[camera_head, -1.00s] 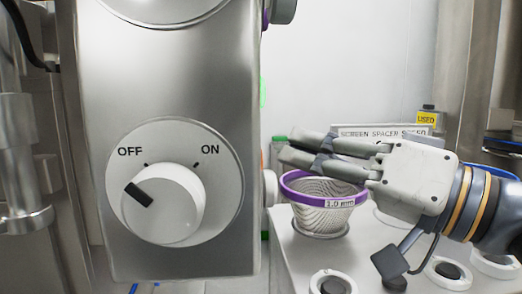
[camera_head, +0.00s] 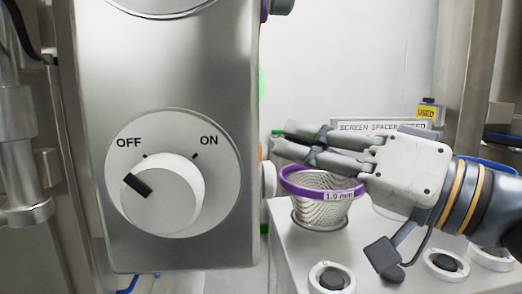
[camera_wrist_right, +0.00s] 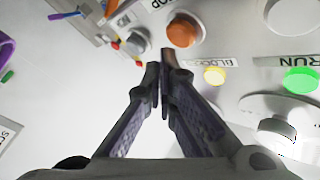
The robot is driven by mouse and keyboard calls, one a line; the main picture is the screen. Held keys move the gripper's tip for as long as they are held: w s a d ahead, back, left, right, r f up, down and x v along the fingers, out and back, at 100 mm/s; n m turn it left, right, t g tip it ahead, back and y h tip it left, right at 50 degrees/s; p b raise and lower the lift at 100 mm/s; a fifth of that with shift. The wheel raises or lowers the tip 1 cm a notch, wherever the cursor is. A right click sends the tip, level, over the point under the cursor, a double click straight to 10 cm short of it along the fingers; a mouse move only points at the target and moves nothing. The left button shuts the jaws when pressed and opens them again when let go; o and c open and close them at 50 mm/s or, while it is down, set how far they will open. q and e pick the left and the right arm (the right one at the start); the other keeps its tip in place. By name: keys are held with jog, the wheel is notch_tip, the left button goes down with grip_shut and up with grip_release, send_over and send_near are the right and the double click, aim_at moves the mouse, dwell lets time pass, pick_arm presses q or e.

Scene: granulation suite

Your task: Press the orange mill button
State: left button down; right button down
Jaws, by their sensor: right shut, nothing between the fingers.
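The orange mill button (camera_wrist_right: 184,32) shows in the right wrist view as a round cap in a pale ring on the panel, just beyond and slightly right of my fingertips. A gap or contact between them cannot be judged. My right gripper (camera_wrist_right: 163,62) is shut and empty, its fingertips together. In the head view my right gripper (camera_head: 279,139) reaches left, above the sieve and close to the right side of the steel housing (camera_head: 180,75). The button's face is not clearly visible there. My left gripper is out of view.
A yellow button (camera_wrist_right: 215,77) and a green RUN button (camera_wrist_right: 300,80) sit right of the orange one. A purple-rimmed 1.0 mm sieve (camera_head: 325,210) stands under my right gripper. The OFF/ON knob (camera_head: 165,195) on the housing points toward OFF.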

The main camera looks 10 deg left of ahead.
dwell(0.5)
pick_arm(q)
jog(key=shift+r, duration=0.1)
pick_arm(e)
jog(key=shift+s+a, duration=0.15)
jog(key=shift+a, duration=0.25)
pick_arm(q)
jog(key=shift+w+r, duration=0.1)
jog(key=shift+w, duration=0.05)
pick_arm(e)
jog(key=shift+s+a, duration=0.15)
jog(key=shift+a, duration=0.3)
dwell(0.3)
dwell(0.3)
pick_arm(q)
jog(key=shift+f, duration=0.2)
pick_arm(e)
jog(key=shift+w+d, duration=0.3)
jog(key=shift+d, duration=0.55)
pick_arm(q)
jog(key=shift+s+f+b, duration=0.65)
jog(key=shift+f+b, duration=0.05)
jog(key=shift+b, duration=0.05)
pick_arm(e)
jog(key=d, duration=0.1)
jog(key=w+d, duration=0.1)
jog(key=d, duration=0.2)
jog(key=shift+w+d, duration=0.25)
jog(key=shift+d, duration=0.15)
